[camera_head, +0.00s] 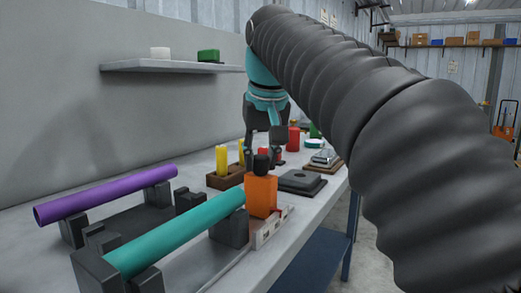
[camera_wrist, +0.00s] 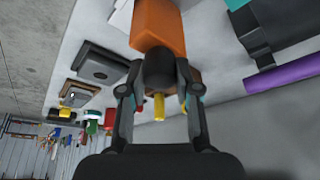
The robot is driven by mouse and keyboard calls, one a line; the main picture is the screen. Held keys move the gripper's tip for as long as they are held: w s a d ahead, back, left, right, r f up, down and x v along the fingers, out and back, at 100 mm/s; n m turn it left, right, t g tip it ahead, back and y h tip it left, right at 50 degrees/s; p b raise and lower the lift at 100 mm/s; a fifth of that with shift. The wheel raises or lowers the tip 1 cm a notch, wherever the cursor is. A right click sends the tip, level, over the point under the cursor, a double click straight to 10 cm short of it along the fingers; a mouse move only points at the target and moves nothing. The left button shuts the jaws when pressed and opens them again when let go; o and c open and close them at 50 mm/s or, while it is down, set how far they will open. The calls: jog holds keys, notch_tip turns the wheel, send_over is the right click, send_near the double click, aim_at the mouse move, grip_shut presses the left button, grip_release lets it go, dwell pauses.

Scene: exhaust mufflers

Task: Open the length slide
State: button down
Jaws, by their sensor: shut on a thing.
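The length slide appears as an orange block (camera_head: 261,196) with a black knob (camera_head: 262,164) on top. It stands at the right end of the teal tube, by a pale marked strip (camera_head: 271,228) along the bench's front. My gripper (camera_head: 263,155) points down over the block, with its fingers shut on the black knob. In the wrist view the knob (camera_wrist: 160,68) sits between the two fingers (camera_wrist: 159,78), and the orange block (camera_wrist: 158,26) is just beyond it. The exact finger contact is partly hidden.
The teal tube (camera_head: 175,234) and a purple tube (camera_head: 105,194) rest on dark supports at the left. A brown box with yellow pieces (camera_head: 224,180) stands behind the block. A dark grey plate (camera_head: 301,182) and a metal piece (camera_head: 325,157) lie to the right.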

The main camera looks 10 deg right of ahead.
jog(key=shift+w+d, duration=0.15)
jog(key=c, duration=0.8)
grip_release()
jog(key=v, duration=1.2)
